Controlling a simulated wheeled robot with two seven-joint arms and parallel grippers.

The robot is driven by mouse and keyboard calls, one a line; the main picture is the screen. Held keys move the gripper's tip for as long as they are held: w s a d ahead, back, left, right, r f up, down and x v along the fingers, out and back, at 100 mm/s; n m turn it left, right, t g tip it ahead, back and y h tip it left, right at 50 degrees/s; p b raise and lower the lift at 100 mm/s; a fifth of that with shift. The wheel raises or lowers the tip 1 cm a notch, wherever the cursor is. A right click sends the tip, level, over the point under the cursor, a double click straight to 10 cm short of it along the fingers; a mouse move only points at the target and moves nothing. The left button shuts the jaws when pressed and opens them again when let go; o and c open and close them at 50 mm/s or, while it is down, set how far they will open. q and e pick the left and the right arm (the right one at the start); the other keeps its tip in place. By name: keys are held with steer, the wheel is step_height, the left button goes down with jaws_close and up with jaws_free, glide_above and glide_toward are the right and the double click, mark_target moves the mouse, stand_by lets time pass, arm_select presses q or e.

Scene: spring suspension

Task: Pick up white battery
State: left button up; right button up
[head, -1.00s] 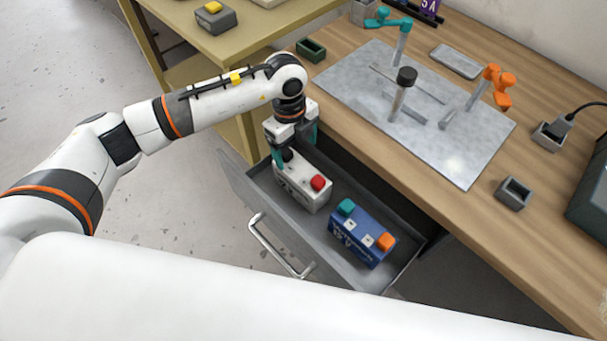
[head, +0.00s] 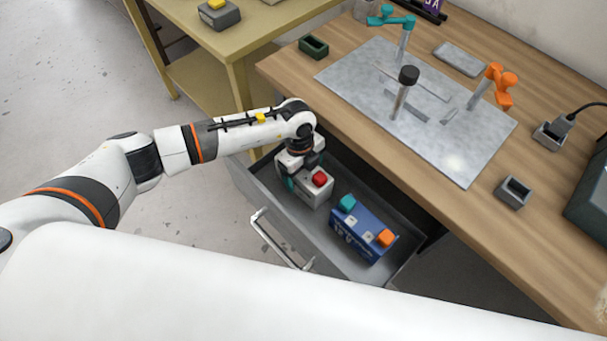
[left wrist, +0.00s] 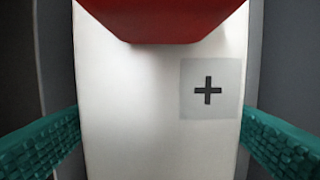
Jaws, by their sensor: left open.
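The white battery (head: 316,193) stands in the open drawer, with a red terminal cap on its top. My left gripper (head: 304,180) is over it, and the arm hides part of the battery. In the left wrist view the battery's white top (left wrist: 150,100) fills the middle, with a plus mark and part of the red cap. The teal fingers of my left gripper (left wrist: 160,140) are open, one on each side of the battery. I cannot tell whether they touch it. My right gripper is not in view.
A blue battery (head: 362,236) with teal and orange caps sits in the same drawer (head: 285,215), to the right. The wooden workbench (head: 440,210) edge runs close behind the drawer. A metal plate (head: 450,150) with coloured posts lies on the bench.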

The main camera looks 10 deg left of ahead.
arm_select(q)
jaws_close()
steer(key=shift+w+r, duration=0.2)
steer(key=shift+r, duration=0.05)
